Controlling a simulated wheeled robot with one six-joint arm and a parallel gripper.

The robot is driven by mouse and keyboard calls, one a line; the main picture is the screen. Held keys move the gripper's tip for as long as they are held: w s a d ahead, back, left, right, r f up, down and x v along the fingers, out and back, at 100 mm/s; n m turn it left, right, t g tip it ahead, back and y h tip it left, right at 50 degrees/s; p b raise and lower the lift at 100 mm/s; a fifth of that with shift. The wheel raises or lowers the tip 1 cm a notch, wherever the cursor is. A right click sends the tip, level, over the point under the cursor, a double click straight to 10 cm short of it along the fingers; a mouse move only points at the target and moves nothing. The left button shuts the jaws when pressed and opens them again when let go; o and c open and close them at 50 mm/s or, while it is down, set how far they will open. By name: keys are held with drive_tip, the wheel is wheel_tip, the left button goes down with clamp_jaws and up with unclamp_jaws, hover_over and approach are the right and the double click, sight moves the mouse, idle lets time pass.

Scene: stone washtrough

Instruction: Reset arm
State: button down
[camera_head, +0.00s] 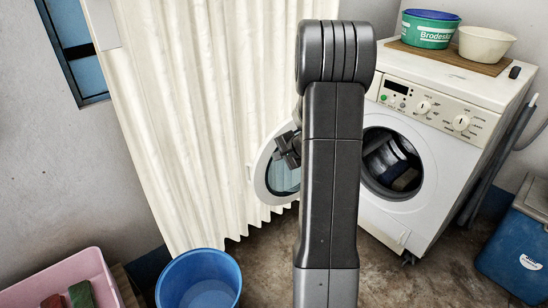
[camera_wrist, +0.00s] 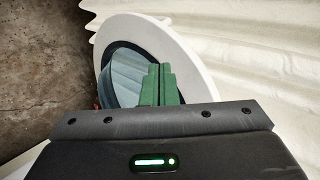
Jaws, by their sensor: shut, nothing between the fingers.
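My arm rises through the middle of the head view, and my gripper (camera_head: 288,150) shows as a small dark shape left of it, in front of the open washing machine door (camera_head: 262,178). In the wrist view my gripper's green fingers (camera_wrist: 160,72) are together with nothing between them. They overlap the door's glass and white ring (camera_wrist: 190,62) in the picture; I cannot tell whether they touch it.
The white washing machine (camera_head: 440,180) stands open at right, with dark cloth in its drum. A green tub (camera_head: 428,36) and a cream bowl (camera_head: 485,44) sit on top. A pleated curtain (camera_head: 190,120) hangs behind the door. A blue bucket (camera_head: 200,280), pink tub (camera_head: 60,280) and blue box (camera_head: 515,250) stand low.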

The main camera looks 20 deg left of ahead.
drive_tip(key=p+v, duration=0.2)
drive_tip(key=v, duration=0.7)
drive_tip(key=shift+s+r, duration=0.3)
drive_tip(key=shift+a, duration=0.1)
